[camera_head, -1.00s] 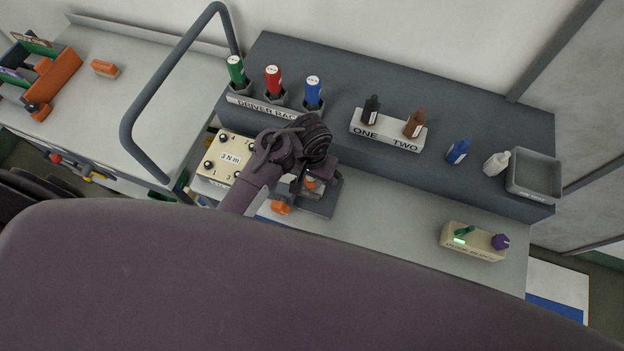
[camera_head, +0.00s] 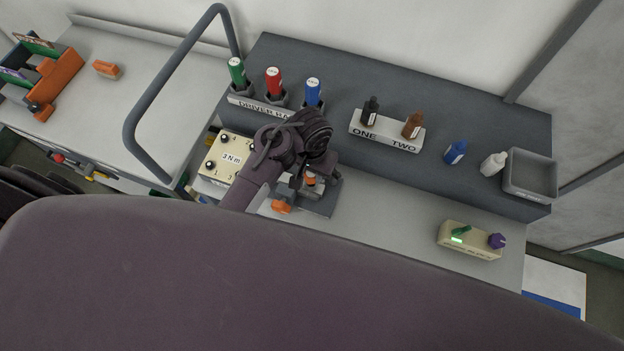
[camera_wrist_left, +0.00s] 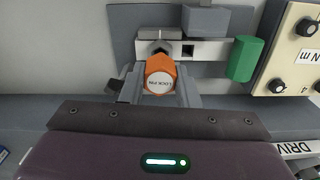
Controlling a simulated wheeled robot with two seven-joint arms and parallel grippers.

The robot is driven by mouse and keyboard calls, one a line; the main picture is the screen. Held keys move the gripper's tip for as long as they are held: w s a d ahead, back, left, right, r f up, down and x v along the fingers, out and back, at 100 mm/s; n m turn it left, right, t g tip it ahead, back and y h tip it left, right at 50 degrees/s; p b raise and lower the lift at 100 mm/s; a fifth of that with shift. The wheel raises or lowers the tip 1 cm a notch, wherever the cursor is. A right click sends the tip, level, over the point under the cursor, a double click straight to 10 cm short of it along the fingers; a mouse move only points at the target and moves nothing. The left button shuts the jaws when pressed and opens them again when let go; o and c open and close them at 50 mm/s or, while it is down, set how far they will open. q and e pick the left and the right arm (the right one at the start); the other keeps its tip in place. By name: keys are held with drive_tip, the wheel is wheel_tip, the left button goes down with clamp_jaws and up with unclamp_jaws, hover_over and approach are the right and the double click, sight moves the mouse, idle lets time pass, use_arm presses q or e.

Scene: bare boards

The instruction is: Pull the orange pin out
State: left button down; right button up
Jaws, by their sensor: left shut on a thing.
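The orange pin (camera_wrist_left: 160,76) has a hexagonal head with a white label reading LOCK PIN. It sits at a light grey bar (camera_wrist_left: 209,50) on a dark grey plate. My left gripper (camera_wrist_left: 160,90) is shut on the pin head, with grey fingers at its sides. In the head view a small bit of orange (camera_head: 310,181) shows at the left gripper, below the dark wrist. The pin's shaft is hidden, so I cannot tell how deep it sits. My right gripper is not in view.
A green block (camera_wrist_left: 245,59) lies beside the bar, near the 3 N m box (camera_head: 227,158). Another orange piece (camera_head: 281,207) shows close to the fixture. The driver rack (camera_head: 262,108) stands behind my arm. The bench right of the fixture is clear up to a beige box (camera_head: 470,241).

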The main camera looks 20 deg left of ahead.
use_arm(q)
drive_tip(key=shift+r, duration=2.4)
